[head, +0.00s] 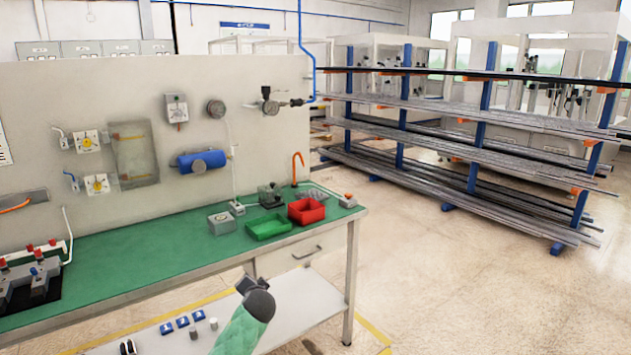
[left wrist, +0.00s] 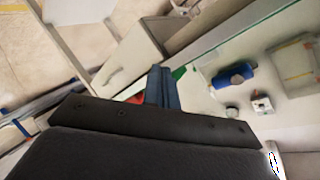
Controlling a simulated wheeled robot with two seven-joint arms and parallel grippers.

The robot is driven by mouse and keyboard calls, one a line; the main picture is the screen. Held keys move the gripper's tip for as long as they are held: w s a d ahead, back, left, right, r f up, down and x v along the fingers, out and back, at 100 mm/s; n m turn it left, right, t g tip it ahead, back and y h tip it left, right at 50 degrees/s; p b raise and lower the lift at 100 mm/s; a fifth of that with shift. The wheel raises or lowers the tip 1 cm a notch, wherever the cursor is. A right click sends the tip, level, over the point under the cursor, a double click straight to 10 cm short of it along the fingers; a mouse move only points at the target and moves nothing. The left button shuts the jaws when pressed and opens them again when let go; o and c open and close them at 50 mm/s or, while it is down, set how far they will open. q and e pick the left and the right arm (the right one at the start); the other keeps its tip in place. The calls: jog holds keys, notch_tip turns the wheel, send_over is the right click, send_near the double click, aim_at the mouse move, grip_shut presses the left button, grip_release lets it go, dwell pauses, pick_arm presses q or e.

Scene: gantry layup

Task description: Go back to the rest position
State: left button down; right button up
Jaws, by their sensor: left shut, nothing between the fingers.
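My left arm shows at the bottom middle of the head view, with a green link and a dark wrist. Its gripper (head: 245,283) is in front of the green-topped workbench (head: 130,262), near its front edge and left of the drawer. In the left wrist view the blue-grey fingers (left wrist: 162,88) are together with nothing between them. My right gripper is in neither view.
A green bin (head: 268,228) and a red bin (head: 306,211) stand on the bench's right end. A lower shelf (head: 290,300) holds small items. A rack of long bars (head: 470,135) stands at the right. Open floor (head: 450,280) lies right of the bench.

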pick_arm(q)
jog(key=s+d+f+n+g+h, duration=0.1)
jog(key=s+d+f+g+h, duration=0.15)
jog(key=s, duration=1.25)
jog(key=s+d+f+n+g+h+p, duration=0.1)
jog(key=s+f+n+g, duration=0.15)
jog(key=s, duration=1.15)
jog(key=s+d+f+g+h, duration=0.2)
jog(key=s+f+g, duration=0.1)
jog(key=s, duration=1.2)
jog(key=s+f+g, duration=0.1)
jog(key=s+f, duration=0.3)
jog(key=s, duration=0.3)
jog(key=s+f+g, duration=0.1)
jog(key=s+f, duration=0.4)
jog(key=s, duration=0.3)
jog(key=shift+a+n+g, duration=0.2)
jog(key=shift+n+g, duration=0.2)
jog(key=shift+n, duration=0.05)
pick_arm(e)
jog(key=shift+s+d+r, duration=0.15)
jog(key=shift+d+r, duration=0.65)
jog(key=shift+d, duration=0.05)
pick_arm(q)
jog(key=shift+s, duration=0.1)
